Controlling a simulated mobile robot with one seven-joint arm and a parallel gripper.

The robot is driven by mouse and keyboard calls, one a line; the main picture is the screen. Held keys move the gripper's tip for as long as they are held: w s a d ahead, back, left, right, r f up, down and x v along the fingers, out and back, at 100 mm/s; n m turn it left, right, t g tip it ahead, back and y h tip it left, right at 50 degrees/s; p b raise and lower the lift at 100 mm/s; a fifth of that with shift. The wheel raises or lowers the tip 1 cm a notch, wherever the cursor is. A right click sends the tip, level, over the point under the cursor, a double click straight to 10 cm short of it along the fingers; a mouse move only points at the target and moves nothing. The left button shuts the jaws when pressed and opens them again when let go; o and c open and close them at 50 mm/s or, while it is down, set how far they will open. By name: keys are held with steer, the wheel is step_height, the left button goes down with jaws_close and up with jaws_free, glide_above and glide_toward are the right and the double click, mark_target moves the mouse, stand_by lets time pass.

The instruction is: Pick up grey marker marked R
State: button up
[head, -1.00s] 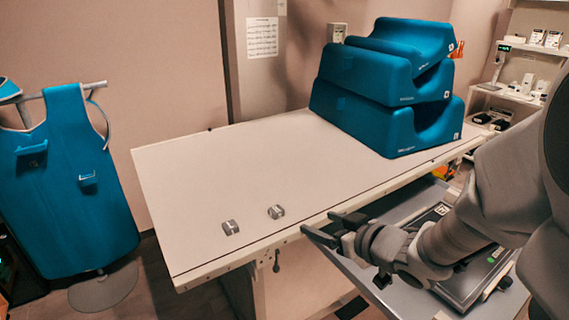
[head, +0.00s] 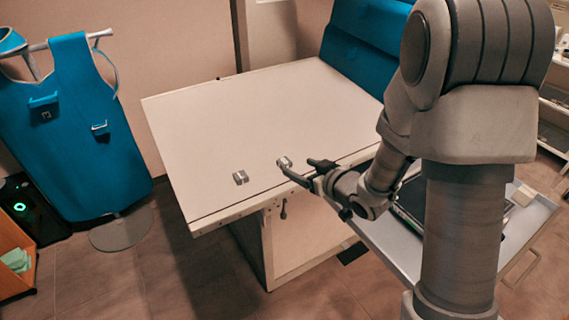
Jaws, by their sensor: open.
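Two small grey markers lie on the white table (head: 230,115) near its front edge. The left marker (head: 240,177) lies clear of my arm. The right marker (head: 284,162) is close to my gripper (head: 302,172), partly behind its fingertip. I cannot read a letter on either marker, so I cannot tell which is R. My gripper is open and empty, with its fingers pointing left over the table's front edge. I cannot tell whether a finger touches the right marker.
Blue foam supports (head: 350,45) stand at the table's far right, partly hidden by my arm. A grey tray (head: 535,215) sticks out below the table at right. A blue apron (head: 80,130) hangs at left. The table's middle is clear.

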mark_target(285, 161)
steer(key=x, duration=0.8)
steer(key=shift+d+f+b, duration=0.1)
steer(key=shift+d+b, duration=0.05)
steer(key=shift+b, duration=0.15)
jaws_close()
